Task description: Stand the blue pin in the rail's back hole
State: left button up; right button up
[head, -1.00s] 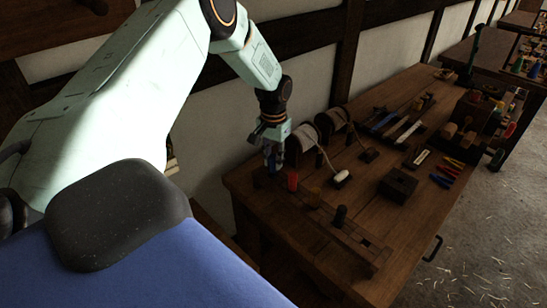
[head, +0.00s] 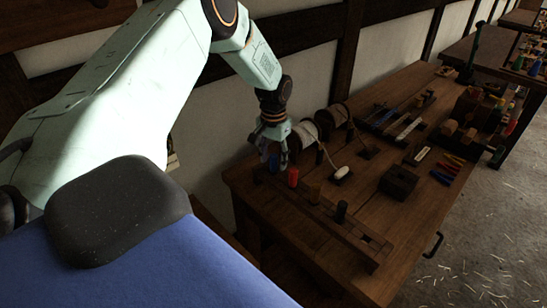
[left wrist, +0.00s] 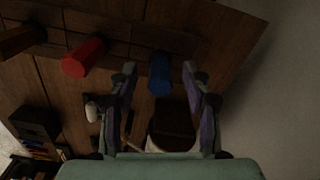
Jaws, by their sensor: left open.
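The blue pin (head: 273,162) appears upright at the far left end of the wooden rail (head: 328,222), apparently in the back hole; its foot is hidden in the head view. In the left wrist view the blue pin (left wrist: 160,74) is between the fingers, with a gap on both sides. My left gripper (head: 275,153) is open around it. The red pin (head: 293,177) stands beside it in the rail, also in the left wrist view (left wrist: 82,58). A brown pin (head: 315,192) and a black pin (head: 341,211) stand further along the rail. My right gripper is not in view.
A dark block (head: 398,182) and several coloured tools (head: 447,168) lie to the right. The bench (head: 365,190) has bare wood between them.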

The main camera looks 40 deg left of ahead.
pick_arm(q)
jog(key=shift+w+r, duration=0.1)
jog(key=shift+r, duration=0.1)
notch_tip(320, 180, up, 12)
jog(key=shift+f, duration=0.25)
dwell(0.9)
